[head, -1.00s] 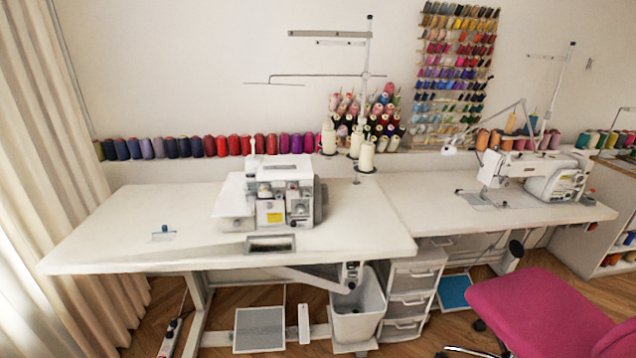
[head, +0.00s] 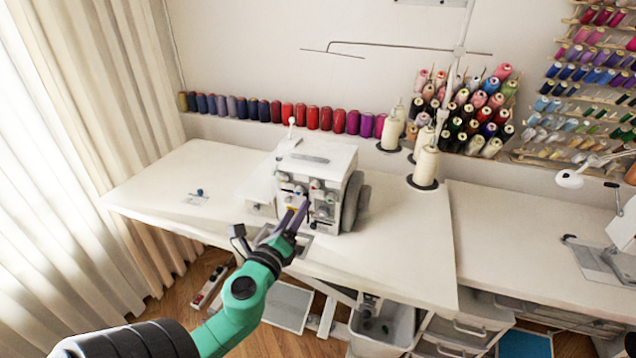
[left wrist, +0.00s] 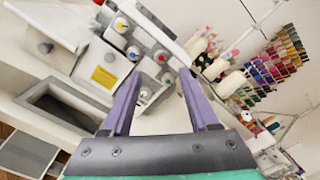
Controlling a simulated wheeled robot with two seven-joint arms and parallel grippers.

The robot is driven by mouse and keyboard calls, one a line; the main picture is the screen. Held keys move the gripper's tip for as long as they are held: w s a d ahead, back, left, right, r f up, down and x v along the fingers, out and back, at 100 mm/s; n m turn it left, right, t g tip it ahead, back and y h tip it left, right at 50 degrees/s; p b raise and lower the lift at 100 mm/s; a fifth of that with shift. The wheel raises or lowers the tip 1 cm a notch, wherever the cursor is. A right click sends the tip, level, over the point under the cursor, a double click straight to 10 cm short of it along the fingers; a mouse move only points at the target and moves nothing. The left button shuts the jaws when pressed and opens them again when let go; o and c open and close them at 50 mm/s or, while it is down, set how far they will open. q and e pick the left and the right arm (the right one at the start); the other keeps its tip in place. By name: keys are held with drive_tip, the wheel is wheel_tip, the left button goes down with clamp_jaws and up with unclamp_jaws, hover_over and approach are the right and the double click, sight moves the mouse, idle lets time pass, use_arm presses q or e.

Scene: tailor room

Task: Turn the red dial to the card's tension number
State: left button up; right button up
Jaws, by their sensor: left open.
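The white sewing machine (head: 318,165) stands on the table, and its front has several small tension dials. A yellow label (left wrist: 104,77) is on the machine front.
White thread cones (head: 425,167) stand right of the machine, beneath a thread stand. A row of spools (head: 300,116) lines the wall. The white tabletop (head: 400,240) is bare at right. A curtain (head: 75,150) hangs at left.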

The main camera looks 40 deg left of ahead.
sight(314, 188)
use_arm(q)
drive_tip(key=p+x, duration=0.1)
drive_tip(key=x, duration=0.9)
drive_tip(key=shift+w+d+f, duration=0.1)
drive_tip(key=shift+d, duration=0.05)
clamp_jaws()
